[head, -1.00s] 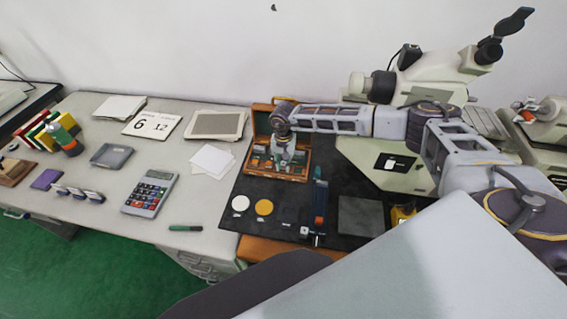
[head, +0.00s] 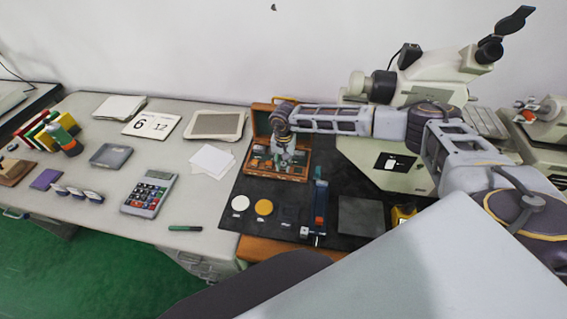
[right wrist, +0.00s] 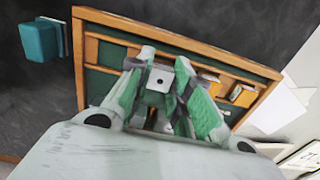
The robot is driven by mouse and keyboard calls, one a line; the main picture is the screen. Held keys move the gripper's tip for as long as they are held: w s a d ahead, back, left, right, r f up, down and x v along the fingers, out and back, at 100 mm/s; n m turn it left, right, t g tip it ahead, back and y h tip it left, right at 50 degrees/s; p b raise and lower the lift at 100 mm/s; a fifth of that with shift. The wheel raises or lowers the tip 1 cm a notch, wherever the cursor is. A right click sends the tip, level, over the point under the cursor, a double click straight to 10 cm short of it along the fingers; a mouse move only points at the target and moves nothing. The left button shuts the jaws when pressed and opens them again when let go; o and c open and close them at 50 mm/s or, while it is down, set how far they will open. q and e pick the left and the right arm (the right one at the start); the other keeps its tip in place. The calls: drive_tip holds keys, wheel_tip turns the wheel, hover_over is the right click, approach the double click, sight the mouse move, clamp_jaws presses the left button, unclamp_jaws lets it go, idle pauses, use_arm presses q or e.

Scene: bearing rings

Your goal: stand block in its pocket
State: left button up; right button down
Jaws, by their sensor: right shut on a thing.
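My right gripper (head: 284,160) is over the open wooden case (head: 276,176) on the black mat. In the right wrist view its green-padded fingers (right wrist: 162,82) are shut on a small light-grey metal block (right wrist: 160,79) with a dark hole in its face. The block is above or at the case's green-lined pockets; I cannot tell whether its lower end is inside one, because the fingers hide it. Other small metal blocks (right wrist: 243,95) sit in the case's pockets. My left gripper is not in view.
A blue upright tool (head: 319,203) with a red part stands on the mat (head: 335,175). A microscope (head: 425,80) stands behind right. White papers (head: 211,160) lie left of the mat.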

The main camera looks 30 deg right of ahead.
drive_tip(key=shift+s+a+f+b, duration=0.2)
drive_tip(key=shift+s+f+b, duration=0.1)
drive_tip(key=shift+f+b, duration=0.3)
idle(1.1)
drive_tip(key=c, duration=1.2)
unclamp_jaws()
drive_tip(key=shift+f, duration=0.1)
drive_tip(key=shift+w+r+p, duration=0.15)
drive_tip(key=shift+r+p, duration=0.55)
drive_tip(key=shift+r, duration=0.35)
drive_tip(key=shift+w+d+r+p, duration=0.15)
drive_tip(key=shift+r+p, duration=0.85)
drive_tip(key=shift+r, duration=1.05)
drive_tip(key=shift+r+p, duration=0.35)
drive_tip(key=shift+r, duration=1.1)
drive_tip(key=shift+f, duration=0.1)
